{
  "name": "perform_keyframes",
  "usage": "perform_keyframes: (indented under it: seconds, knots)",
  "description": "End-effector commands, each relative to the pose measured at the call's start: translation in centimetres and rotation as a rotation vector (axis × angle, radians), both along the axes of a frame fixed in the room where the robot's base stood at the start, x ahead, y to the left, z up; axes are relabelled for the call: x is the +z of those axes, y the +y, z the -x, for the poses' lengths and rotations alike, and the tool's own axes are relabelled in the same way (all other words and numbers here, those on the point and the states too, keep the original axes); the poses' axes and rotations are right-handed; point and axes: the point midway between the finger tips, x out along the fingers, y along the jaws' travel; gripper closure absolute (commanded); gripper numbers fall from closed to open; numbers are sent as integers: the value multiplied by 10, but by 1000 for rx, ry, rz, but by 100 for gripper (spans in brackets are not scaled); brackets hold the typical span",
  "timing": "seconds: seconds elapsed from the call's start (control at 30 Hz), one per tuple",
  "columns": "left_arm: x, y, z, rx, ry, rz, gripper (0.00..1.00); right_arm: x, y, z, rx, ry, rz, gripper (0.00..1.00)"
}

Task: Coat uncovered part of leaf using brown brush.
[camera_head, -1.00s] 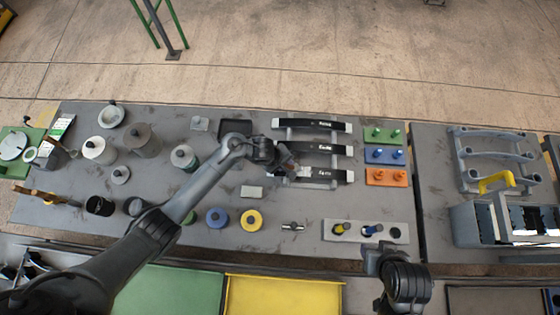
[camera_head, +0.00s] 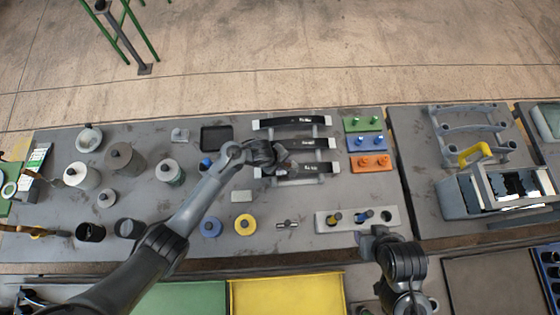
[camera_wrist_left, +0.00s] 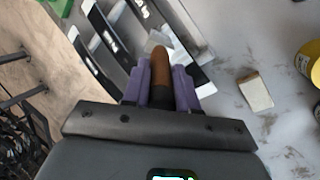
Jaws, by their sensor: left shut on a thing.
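Three dark curved leaves with pale ends lie across a rack: the far leaf (camera_head: 292,122), the middle leaf (camera_head: 302,143) and the near leaf (camera_head: 312,168). My left gripper (camera_head: 283,166) is over the left part of the near leaf and hides some of it. In the left wrist view its purple fingers (camera_wrist_left: 162,88) are shut on the brown brush (camera_wrist_left: 161,68), with the brown end pointing up. The brush's bristles are hidden, so contact with the leaf cannot be told. My right gripper (camera_head: 376,236) hangs at the table's front edge, its jaws unclear.
Green (camera_head: 363,123), blue (camera_head: 369,143) and orange (camera_head: 371,163) peg blocks stand right of the leaves. A pale block (camera_head: 242,195), a blue roll (camera_head: 211,227) and a yellow roll (camera_head: 245,224) lie in front. Several pots stand at left. A grey tray with pegs (camera_head: 327,224) is near the front.

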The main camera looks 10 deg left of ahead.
Motion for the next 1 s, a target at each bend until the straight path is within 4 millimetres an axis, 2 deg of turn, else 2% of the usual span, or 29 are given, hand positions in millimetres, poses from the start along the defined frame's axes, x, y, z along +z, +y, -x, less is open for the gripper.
perform_keyframes:
  seconds: [0.27, 0.47, 0.8, 1.0]
  knots:
    - [2, -1, 2, -2, 5, 1, 100, 2, 0, 0, -1, 0, -2, 57]
    - [22, 0, 2, -1, 2, 2, 100, 12, 0, 0, -1, 0, -1, 57]
    - [52, 1, 1, -1, 1, 4, 100, 9, -2, 0, 5, 0, 7, 57]
    - [59, 3, 2, -1, 2, 1, 100, 9, -2, 0, 6, 0, 8, 57]
